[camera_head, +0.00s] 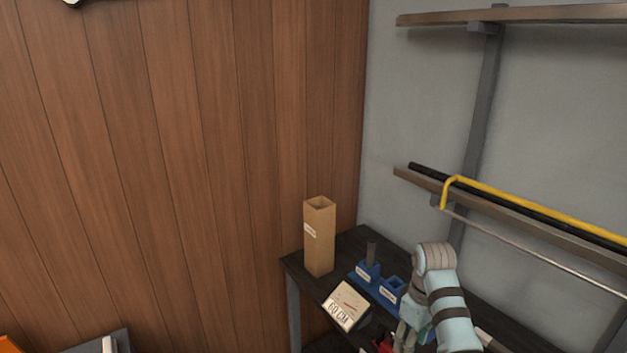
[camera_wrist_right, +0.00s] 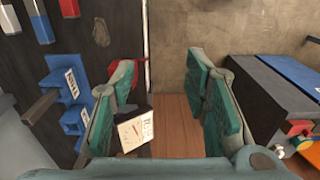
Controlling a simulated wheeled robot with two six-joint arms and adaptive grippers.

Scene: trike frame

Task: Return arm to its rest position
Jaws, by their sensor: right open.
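My right arm (camera_head: 448,305) reaches in from the lower right over the dark table in the head view. Its gripper (camera_head: 405,338) is low near the table's front, partly hidden by the arm and the frame edge. In the right wrist view the gripper (camera_wrist_right: 160,68) is open, with its two teal-padded fingers well apart and nothing held between them. My left arm and gripper are out of view.
A wall rack (camera_head: 500,205) holds black and yellow bars above. A dark bench (camera_wrist_right: 265,95) stands right in the wrist view.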

